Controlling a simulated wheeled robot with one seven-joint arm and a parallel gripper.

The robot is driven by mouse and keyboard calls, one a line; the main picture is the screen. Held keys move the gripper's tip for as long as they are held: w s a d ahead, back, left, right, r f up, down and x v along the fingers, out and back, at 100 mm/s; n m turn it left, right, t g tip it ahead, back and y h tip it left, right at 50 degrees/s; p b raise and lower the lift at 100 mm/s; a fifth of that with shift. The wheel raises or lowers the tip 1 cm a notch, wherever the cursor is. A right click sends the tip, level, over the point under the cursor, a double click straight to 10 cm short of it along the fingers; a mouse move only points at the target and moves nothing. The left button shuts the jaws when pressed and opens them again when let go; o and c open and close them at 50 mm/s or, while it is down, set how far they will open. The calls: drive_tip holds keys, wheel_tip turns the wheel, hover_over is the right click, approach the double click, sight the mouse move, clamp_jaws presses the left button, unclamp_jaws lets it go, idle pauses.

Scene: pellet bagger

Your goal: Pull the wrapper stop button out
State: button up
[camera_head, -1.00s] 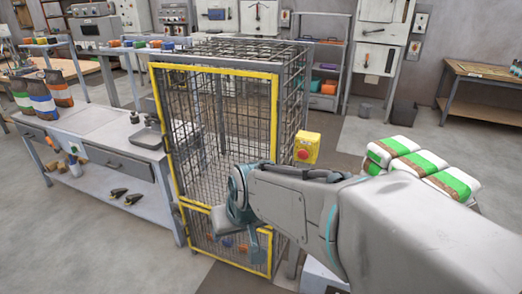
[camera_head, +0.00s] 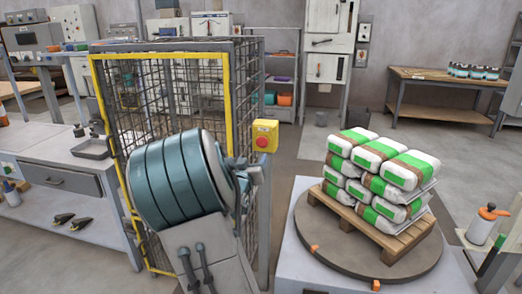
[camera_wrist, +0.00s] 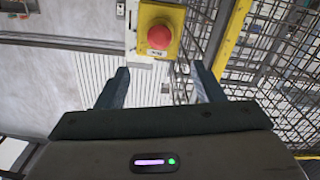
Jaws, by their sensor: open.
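The wrapper stop button (camera_head: 262,141) is a red mushroom head on a yellow box (camera_head: 265,132), mounted on the right side of the wire cage. In the wrist view the red button (camera_wrist: 159,37) shows face-on on its yellow box (camera_wrist: 174,16), above and ahead of my fingertips. My gripper (camera_wrist: 158,76) is open and empty, with its two dark fingers apart and the button beyond the gap between them. In the head view my gripper (camera_head: 247,172) is just below and left of the button, partly hidden by my arm. I cannot tell whether the button is pushed in.
The yellow-framed wire cage (camera_head: 232,85) stands right beside my arm. A turntable (camera_head: 330,240) carries a pallet of white and green bags (camera_head: 375,180) to the right. A grey bench (camera_head: 50,180) is at left. Floor is free behind the turntable.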

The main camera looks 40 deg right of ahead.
sight(261, 143)
drive_tip(key=x, duration=1.3)
drive_tip(key=shift+w+d+b, duration=0.2)
drive_tip(key=shift+b, duration=0.1)
drive_tip(key=shift+c, duration=0.3)
clamp_jaws()
drive_tip(key=shift+s+a+f+b, duration=0.1)
drive_tip(key=shift+s+a+b, duration=0.25)
drive_tip(key=shift+a+b, duration=0.15)
drive_tip(key=shift+o, duration=0.3)
unclamp_jaws()
drive_tip(key=shift+a, duration=0.1)
drive_tip(key=shift+s, duration=0.1)
